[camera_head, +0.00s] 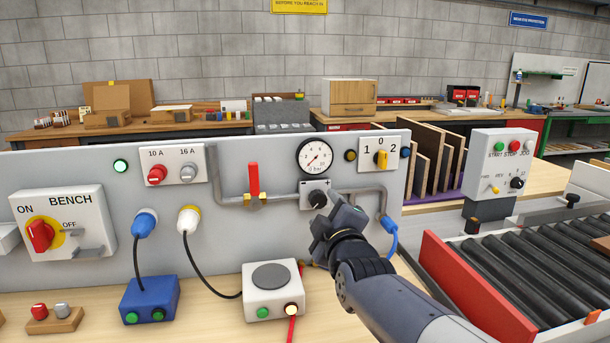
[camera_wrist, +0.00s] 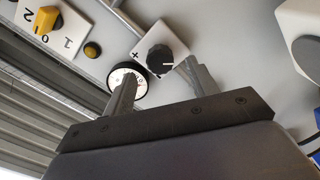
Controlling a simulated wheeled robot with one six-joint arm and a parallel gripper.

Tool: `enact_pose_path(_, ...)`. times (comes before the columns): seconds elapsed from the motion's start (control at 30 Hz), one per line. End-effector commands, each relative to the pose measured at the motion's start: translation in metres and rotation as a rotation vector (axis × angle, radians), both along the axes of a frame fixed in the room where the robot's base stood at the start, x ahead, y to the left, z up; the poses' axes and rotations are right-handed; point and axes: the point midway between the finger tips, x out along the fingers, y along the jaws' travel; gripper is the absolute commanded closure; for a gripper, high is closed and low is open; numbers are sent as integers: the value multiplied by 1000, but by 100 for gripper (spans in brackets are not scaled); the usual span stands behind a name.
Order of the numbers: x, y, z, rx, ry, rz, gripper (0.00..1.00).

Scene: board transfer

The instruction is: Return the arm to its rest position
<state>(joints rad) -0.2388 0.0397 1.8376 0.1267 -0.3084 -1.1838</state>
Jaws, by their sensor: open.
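My gripper (camera_head: 328,222) is raised in front of the grey panel (camera_head: 275,260), close to a black knob (camera_head: 318,198) on a small white plate. My forearm reaches up to it from the lower right. In the wrist view my gripper (camera_wrist: 162,90) has its two fingers spread with nothing between them. The black knob (camera_wrist: 160,60) shows beyond the fingertips, between them in the picture. The left finger covers part of the round pressure gauge (camera_wrist: 128,76). I cannot tell the exact gap from the fingertips to the knob.
The gauge (camera_head: 315,157) and a red-handled valve (camera_head: 253,180) sit on the pipework. A yellow rotary switch (camera_head: 381,158) is to the right. A white box (camera_head: 272,293) stands on the bench below. A roller conveyor (camera_head: 520,275) lies at the right, beside my arm.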

Motion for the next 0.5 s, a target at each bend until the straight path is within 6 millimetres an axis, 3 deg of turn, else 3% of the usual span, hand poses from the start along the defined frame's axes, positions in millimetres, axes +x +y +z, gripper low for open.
enact_pose_path(0.2, 27, 5, 0, 0, 0, -1, 45)
enact_pose_path(0.5, 39, 8, 0, 1, -1, 0, 45)
